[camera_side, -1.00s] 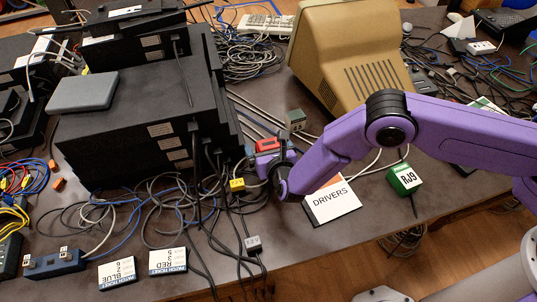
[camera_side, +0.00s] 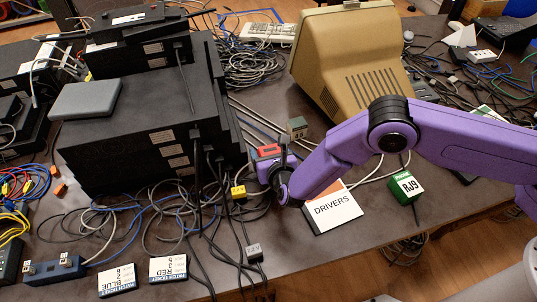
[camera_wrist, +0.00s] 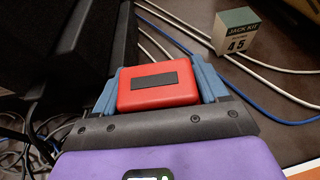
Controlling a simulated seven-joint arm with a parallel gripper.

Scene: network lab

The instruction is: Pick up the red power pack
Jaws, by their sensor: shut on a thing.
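The red power pack (camera_wrist: 160,84) is a small red block with a dark label strip. In the wrist view it sits between the two blue-grey fingers of my gripper (camera_wrist: 157,88), which is shut on it. In the side view the red power pack (camera_side: 269,150) shows at the end of my purple gripper (camera_side: 268,160), right of the black equipment stack. Whether its underside touches the table is hidden by my gripper.
A black equipment stack (camera_side: 130,125) stands close on the left with cables around it. A Jack Kit box (camera_wrist: 236,32) is just beyond. A DRIVERS box (camera_side: 335,208), a green RJ9 box (camera_side: 405,187) and a beige monitor (camera_side: 350,60) are to the right.

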